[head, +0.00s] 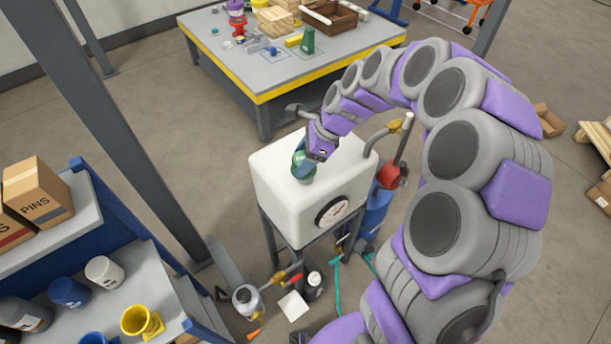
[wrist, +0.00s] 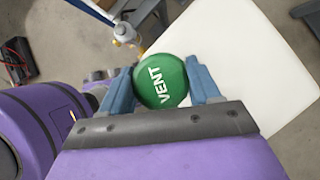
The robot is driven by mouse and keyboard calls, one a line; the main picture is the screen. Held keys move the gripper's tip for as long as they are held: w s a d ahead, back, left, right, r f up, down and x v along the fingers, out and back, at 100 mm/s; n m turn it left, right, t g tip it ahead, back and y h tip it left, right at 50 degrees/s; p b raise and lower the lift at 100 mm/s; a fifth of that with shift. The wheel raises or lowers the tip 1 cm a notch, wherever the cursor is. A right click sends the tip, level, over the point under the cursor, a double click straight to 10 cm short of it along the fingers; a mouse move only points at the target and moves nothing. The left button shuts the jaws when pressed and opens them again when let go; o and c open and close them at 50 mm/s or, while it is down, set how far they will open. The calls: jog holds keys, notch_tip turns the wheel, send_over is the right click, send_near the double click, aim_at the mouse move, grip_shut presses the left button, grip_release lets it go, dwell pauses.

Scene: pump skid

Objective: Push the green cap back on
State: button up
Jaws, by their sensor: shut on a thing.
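The green cap (wrist: 161,80), marked VENT, sits between the two blue fingers of my gripper (wrist: 161,88) in the wrist view. The fingers are shut on its sides. In the head view the cap (head: 303,167) shows at the left of my gripper (head: 309,160), over the top of the white tank (head: 276,200). The tank's top also fills the right of the wrist view (wrist: 250,65). The cap hides whatever is under it. I cannot tell whether it touches the tank or is held just above it.
The tank has a round gauge (head: 333,211) on its front and a pipe (head: 388,132) at its back right. A grey post (head: 120,130) and a shelf with boxes (head: 38,190) stand at left. A cluttered workbench (head: 265,75) stands behind. Small items lie on the floor in front.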

jog(key=w+f+b, duration=0.2)
jog(key=w+f, duration=0.2)
jog(key=w, duration=0.1)
jog(key=shift+d+f+n+y+b, duration=0.25)
jog(key=shift+d+n+y+b, duration=0.05)
jog(key=shift+d+b, duration=0.05)
dwell(0.5)
jog(key=shift+s+p, duration=0.1)
jog(key=shift+p, duration=1.05)
dwell(0.7)
jog(key=shift+f+p, duration=0.3)
jog(key=shift+f, duration=1.45)
dwell(0.7)
jog(key=o, duration=1.3)
jog(key=shift+o, duration=0.2)
jog(key=shift+d+r, duration=0.1)
jog(key=p+v, duration=0.2)
jog(key=v, duration=1.5)
